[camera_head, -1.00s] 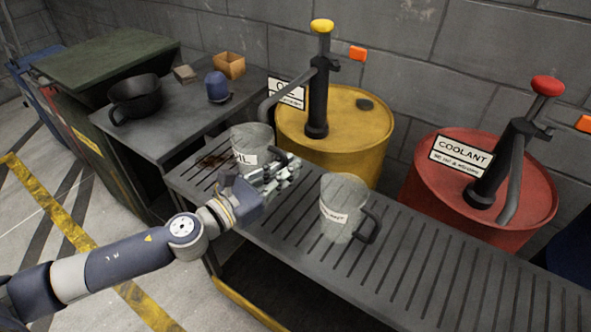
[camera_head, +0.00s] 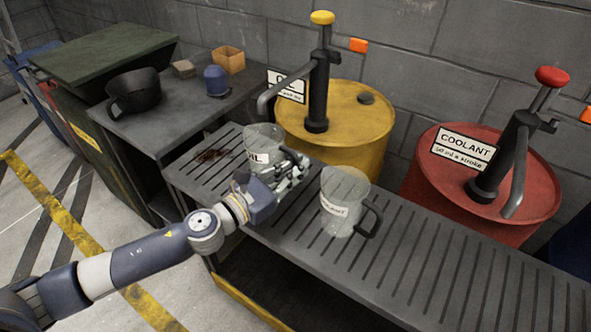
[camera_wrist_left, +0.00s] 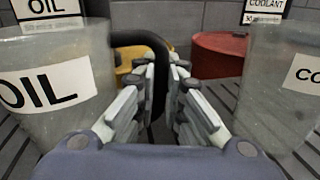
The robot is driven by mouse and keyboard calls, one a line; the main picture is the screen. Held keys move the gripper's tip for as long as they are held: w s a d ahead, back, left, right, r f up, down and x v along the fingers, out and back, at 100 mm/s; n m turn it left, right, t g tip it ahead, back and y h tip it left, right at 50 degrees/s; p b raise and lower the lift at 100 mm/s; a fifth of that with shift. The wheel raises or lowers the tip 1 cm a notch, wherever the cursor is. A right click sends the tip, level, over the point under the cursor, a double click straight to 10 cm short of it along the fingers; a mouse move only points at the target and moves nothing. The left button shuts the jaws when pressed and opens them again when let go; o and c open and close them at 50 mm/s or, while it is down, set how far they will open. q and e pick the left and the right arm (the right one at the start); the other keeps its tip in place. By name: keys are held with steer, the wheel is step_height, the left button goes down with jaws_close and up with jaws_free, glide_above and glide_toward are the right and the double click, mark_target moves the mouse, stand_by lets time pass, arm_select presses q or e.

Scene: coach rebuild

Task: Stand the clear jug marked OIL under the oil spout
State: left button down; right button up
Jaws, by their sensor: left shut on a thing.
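The clear jug marked OIL (camera_head: 262,140) is at the left part of the slatted bench, by the yellow drum. Its mouth appears close below the tip of the oil spout (camera_head: 272,97); I cannot tell if it is exactly under it or whether its base touches the slats. My left gripper (camera_head: 291,172) is shut on the jug's black handle, which the fingers mostly hide in the head view. In the left wrist view the handle (camera_wrist_left: 158,62) runs down between the fingertips (camera_wrist_left: 162,85), and the OIL jug (camera_wrist_left: 62,75) stands at left. My right gripper is out of view.
A second clear jug, labelled COOLANT (camera_head: 340,205), stands on the bench (camera_head: 430,265) close right of my gripper. The red coolant drum (camera_head: 420,185) and its pump are behind at right. A black pot (camera_head: 135,95) is on the side table. The bench's right part is clear.

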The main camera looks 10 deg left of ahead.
arm_select(q)
steer(key=c, duration=1.7)
jaws_free()
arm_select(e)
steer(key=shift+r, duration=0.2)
arm_select(q)
steer(key=shift+r, duration=0.15)
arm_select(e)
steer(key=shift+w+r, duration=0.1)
arm_select(q)
steer(key=shift+s+a+f, duration=0.25)
steer(key=shift+s+a, duration=0.05)
steer(key=shift+s, duration=0.1)
steer(key=b+v, duration=0.2)
steer(key=v, duration=0.3)
steer(key=shift+s+a, duration=0.15)
steer(key=shift+s, duration=0.1)
steer(key=b+v, duration=0.2)
steer(key=v, duration=0.3)
steer(key=shift+s+a+r, duration=0.15)
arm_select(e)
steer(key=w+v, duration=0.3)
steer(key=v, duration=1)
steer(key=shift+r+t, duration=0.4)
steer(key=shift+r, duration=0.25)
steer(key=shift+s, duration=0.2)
